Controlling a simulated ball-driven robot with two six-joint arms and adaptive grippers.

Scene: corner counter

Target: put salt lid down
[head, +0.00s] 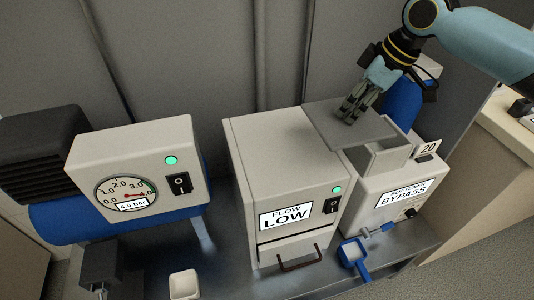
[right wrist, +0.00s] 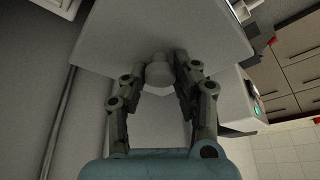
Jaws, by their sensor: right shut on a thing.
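The salt lid is a flat grey plate (head: 335,117) with a round knob (right wrist: 159,72). My right gripper (head: 351,110) is shut on the knob. The plate fills the upper part of the right wrist view (right wrist: 170,30). In the head view the lid overlaps the back right top of the FLOW LOW box and the rear of the BYPASS unit (head: 380,200). Whether it touches either cannot be told. The unit's square salt opening (head: 390,157) shows uncovered just right of and below the lid. My left gripper is not in view.
The FLOW LOW box (head: 290,165) has a clear top left of the lid. A gauge unit (head: 140,165) stands farther left. A blue scoop (head: 352,255) and a small white cup (head: 184,285) are at the front. A blue tank (head: 402,103) stands behind the opening.

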